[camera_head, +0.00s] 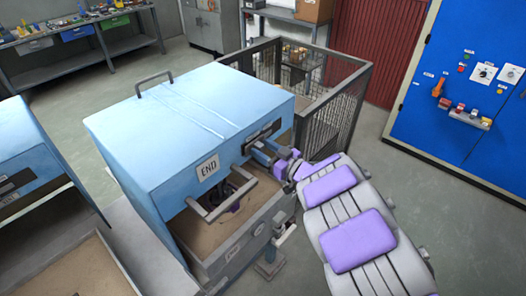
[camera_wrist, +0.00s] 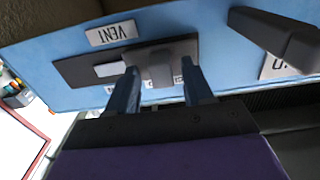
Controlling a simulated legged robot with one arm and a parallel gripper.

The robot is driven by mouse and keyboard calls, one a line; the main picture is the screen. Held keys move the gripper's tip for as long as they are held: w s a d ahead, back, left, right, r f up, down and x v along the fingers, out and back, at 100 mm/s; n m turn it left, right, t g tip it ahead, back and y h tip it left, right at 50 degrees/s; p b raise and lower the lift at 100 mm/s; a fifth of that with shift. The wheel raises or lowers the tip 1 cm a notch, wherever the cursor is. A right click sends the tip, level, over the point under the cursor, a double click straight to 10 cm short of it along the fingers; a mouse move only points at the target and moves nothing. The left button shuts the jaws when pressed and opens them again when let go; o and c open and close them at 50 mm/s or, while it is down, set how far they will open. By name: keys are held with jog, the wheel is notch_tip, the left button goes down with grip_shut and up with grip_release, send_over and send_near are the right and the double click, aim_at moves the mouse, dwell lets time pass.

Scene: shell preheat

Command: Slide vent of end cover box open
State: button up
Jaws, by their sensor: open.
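The end cover box (camera_head: 170,110) is a light blue cover with an END label (camera_head: 208,168), standing on a grey base. Its vent (camera_head: 270,131) is a dark plate on the side facing my arm. In the wrist view the VENT label (camera_wrist: 112,33) appears upside down beside the dark vent plate (camera_wrist: 75,70), which carries a grey slider knob (camera_wrist: 153,68) and a pale patch left of it. My gripper (camera_head: 262,150) is open at the vent. In the wrist view its two fingertips (camera_wrist: 160,78) stand on either side of the knob, with gaps showing; contact depth is unclear.
A grey bar handle (camera_head: 222,199) juts from the box front, close to my gripper; a dark bar (camera_wrist: 285,35) shows upper right in the wrist view. A wire cage (camera_head: 335,115) stands behind, a second blue cover (camera_head: 30,150) at left. Floor is open at right.

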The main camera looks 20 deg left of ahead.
jog(key=shift+a, duration=0.15)
jog(key=shift+a, duration=0.2)
jog(key=c, duration=0.4)
jog(key=shift+d+f, duration=0.1)
grip_shut()
jog(key=shift+w, duration=0.1)
